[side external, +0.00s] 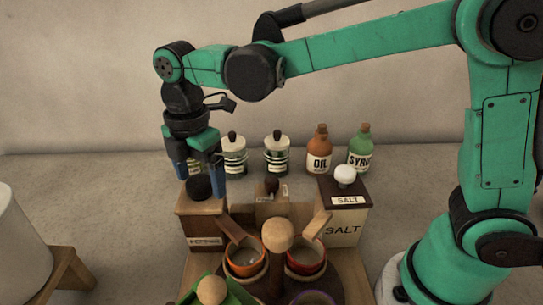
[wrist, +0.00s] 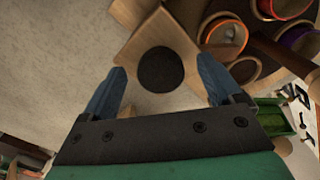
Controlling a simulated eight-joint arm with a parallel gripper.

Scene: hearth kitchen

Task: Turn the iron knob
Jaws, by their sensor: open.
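The iron knob appears to be the round black knob (side external: 199,187) on top of a wooden box (side external: 201,226) at the left of the group. In the wrist view the black knob (wrist: 160,69) sits between my two blue fingers, with a gap on each side. My gripper (side external: 200,168) points down over this box and is open and empty. Its fingertips are close to the knob's height in the side view; the exact gap cannot be told. The wrist view also shows my gripper (wrist: 161,68) spread around the knob.
A salt box (side external: 342,228) with a white knob (side external: 344,176) stands right, and a smaller box with a dark knob (side external: 271,187) between. Jars (side external: 277,155) and oil (side external: 319,152) and syrup bottles (side external: 360,150) stand behind. Orange (side external: 243,258) and red cups (side external: 306,258) are in front.

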